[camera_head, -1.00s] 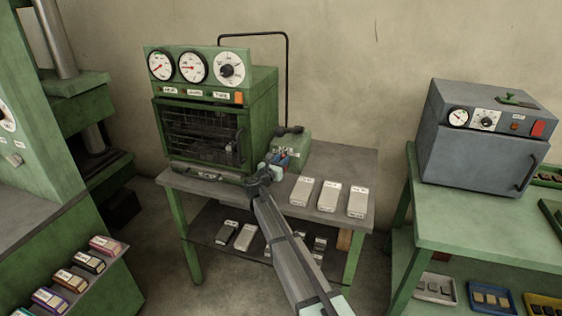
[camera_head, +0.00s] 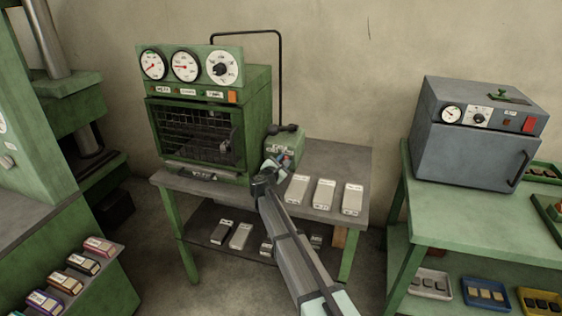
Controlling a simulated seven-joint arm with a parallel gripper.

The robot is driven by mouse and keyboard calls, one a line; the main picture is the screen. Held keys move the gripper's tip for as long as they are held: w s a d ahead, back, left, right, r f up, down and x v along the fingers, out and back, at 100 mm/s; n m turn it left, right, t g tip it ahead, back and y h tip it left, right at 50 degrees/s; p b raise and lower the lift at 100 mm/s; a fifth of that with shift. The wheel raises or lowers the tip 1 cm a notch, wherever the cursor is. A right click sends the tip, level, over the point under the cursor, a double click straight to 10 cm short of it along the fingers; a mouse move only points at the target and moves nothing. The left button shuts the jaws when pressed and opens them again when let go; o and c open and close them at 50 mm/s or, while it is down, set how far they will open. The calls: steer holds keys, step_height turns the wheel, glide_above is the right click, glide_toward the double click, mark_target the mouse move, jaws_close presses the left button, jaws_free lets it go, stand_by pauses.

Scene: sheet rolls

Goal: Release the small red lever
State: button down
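My gripper (camera_head: 275,164) is at the front of a small green box (camera_head: 286,146) with a dark handle on top. This box stands on the grey table, just right of the green oven (camera_head: 254,95). A tiny patch of blue and red shows at the gripper's tip, but I cannot tell whether it is the small red lever. The wrist and the small size hide the fingers, so I cannot see whether they are apart or closed on anything. Whether the gripper touches the box is unclear.
The oven has three dials and a mesh front. Three pale blocks (camera_head: 324,194) lie on the grey table (camera_head: 340,158), right of my arm. More blocks sit on its lower shelf. A grey oven (camera_head: 472,155) stands on a green bench (camera_head: 440,208) at right. Labelled packs (camera_head: 83,264) sit lower left.

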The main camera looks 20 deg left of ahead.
steer(key=shift+d+f+m, duration=0.15)
steer(key=shift+m, duration=0.25)
steer(key=c, duration=0.9)
jaws_free()
steer(key=shift+o, duration=0.2)
steer(key=s, duration=0.4)
steer(key=s+a+r, duration=0.1)
steer(key=s, duration=0.7)
steer(key=shift+s+a+r, duration=0.15)
steer(key=shift+s+a, duration=0.05)
steer(key=shift+s, duration=0.05)
steer(key=shift+s+a, duration=0.15)
steer(key=shift+s, duration=0.4)
